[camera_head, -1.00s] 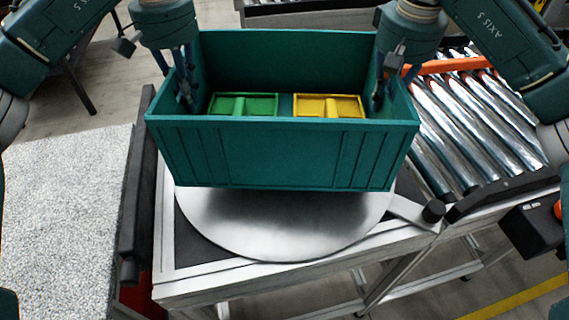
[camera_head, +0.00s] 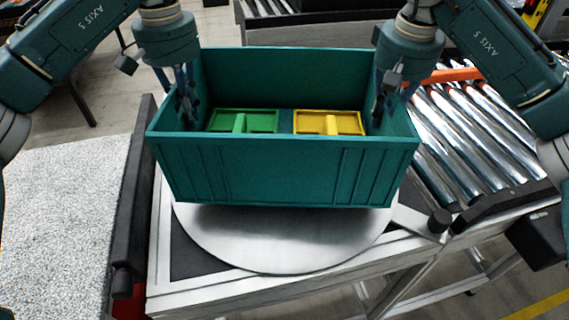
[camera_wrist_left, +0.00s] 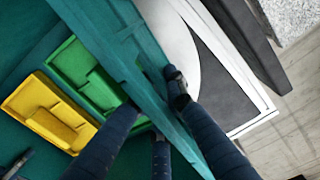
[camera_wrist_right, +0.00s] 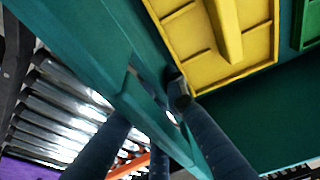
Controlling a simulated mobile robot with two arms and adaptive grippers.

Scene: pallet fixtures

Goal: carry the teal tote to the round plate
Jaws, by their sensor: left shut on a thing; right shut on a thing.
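The teal tote (camera_head: 280,172) is upright over the round metal plate (camera_head: 290,245) in the head view. A shadow lies under its front edge, and I cannot tell whether its bottom touches the plate. Inside it are a green tray (camera_head: 243,122) on the left and a yellow tray (camera_head: 329,123) on the right. My left gripper (camera_head: 187,108) is shut on the tote's left wall, with fingers on both sides of it in the left wrist view (camera_wrist_left: 160,110). My right gripper (camera_head: 380,108) is shut on the right wall, as the right wrist view (camera_wrist_right: 160,105) also shows.
A roller conveyor (camera_head: 475,130) with an orange bar (camera_head: 452,76) lies to the right. A lever with a black knob (camera_head: 439,220) sticks out at the plate's right. A black rail (camera_head: 135,195) borders the plate's stand on the left, beside a speckled grey surface (camera_head: 60,220).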

